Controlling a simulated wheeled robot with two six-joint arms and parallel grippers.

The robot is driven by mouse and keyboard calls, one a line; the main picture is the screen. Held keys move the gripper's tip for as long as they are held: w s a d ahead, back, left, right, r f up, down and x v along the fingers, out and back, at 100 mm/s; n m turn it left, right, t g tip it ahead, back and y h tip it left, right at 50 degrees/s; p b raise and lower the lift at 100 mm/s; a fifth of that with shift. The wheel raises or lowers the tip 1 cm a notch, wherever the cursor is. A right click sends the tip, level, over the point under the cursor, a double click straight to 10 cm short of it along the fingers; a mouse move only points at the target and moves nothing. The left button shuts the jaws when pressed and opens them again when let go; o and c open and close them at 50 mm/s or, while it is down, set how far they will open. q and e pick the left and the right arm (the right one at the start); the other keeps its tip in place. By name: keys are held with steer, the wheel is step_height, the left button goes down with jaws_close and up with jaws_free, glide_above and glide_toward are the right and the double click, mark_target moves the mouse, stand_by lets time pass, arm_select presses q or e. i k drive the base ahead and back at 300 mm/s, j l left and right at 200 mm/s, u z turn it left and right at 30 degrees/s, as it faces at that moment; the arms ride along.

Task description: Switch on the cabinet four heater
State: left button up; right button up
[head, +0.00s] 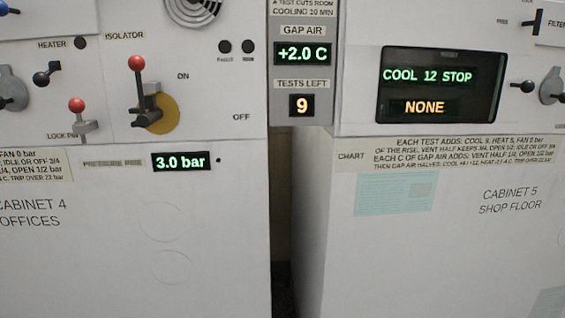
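Cabinet four (215,250) stands at the left, lettered "CABINET 4 OFFICES". Its heater switch (47,73), a small black lever, sits under the "HEATER" label (52,44) at the upper left. The lever slants with one end up to the right; no position marks can be read beside it. A dark round lamp (80,42), unlit, is right of the label. The isolator lever (137,90) has a red knob and points up, in front of a yellow disc. A red-topped lock pin (77,112) is left of it. Neither gripper is in view.
The pressure display (180,162) reads 3.0 bar. Between the cabinets, a grey panel (277,101) shows gap air +2.0 C and tests left 9. Cabinet five (430,250) stands right, its display (440,87) reading "COOL 12 STOP" and "NONE". A narrow dark gap (283,210) separates the cabinets.

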mark_target(40, 79)
steer(key=j+u, duration=0.15)
steer(key=u, duration=1.05)
steer(key=k+j, duration=0.05)
